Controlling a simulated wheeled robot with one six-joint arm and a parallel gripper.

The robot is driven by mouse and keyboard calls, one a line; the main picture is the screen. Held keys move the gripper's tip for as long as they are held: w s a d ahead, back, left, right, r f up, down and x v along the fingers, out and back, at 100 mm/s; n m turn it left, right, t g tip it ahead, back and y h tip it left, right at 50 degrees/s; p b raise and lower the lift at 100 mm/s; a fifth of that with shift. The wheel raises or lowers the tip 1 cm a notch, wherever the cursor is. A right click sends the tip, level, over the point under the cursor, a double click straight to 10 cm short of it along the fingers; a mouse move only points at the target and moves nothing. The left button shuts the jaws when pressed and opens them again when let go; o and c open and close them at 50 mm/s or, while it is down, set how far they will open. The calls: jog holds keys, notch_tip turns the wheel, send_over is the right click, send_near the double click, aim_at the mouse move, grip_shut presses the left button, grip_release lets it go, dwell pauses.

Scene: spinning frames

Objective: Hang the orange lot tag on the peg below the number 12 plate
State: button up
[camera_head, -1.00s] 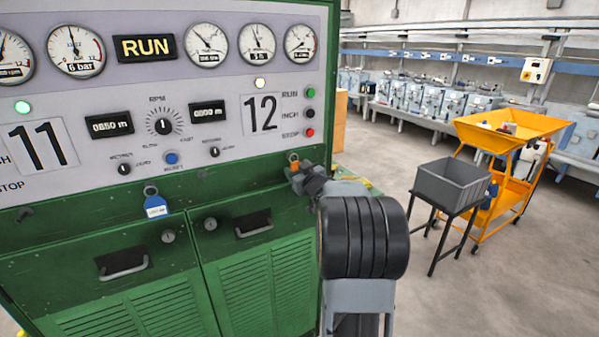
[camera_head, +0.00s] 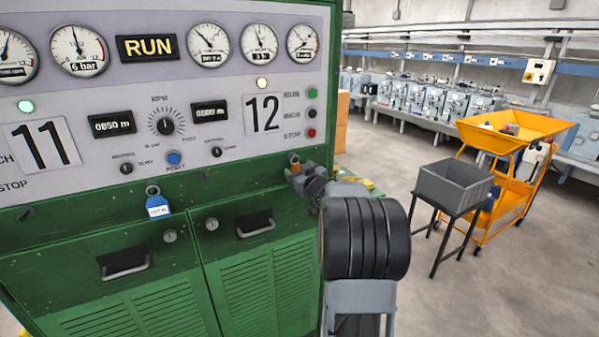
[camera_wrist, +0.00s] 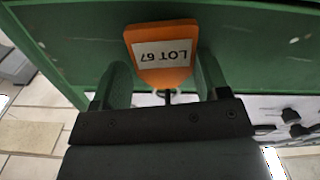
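The orange lot tag (camera_wrist: 162,55) fills the gap between my two fingers in the wrist view, its LOT 67 label upside down. My gripper (camera_wrist: 164,80) looks open, with a finger on each side of the tag and thin green gaps between. A dark peg or loop (camera_wrist: 167,96) shows at the tag's narrow end; I cannot tell whether the tag hangs on it. In the head view my gripper (camera_head: 300,178) is at the green panel, below the number 12 plate (camera_head: 262,114). Only a small orange patch (camera_head: 294,158) shows there; my gripper hides the rest.
Cabinet handles (camera_head: 255,228) stick out below. To the right stand a grey bin (camera_head: 455,186) on a black stand and an orange cart (camera_head: 515,130), with open floor between.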

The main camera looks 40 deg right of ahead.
jog(key=shift+o, duration=1.3)
jog(key=shift+s, duration=0.1)
jog(key=s+a+b, duration=0.2)
jog(key=s+b, duration=0.1)
jog(key=s, duration=1)
jog(key=shift+s, duration=0.25)
jog(key=shift+d, duration=0.1)
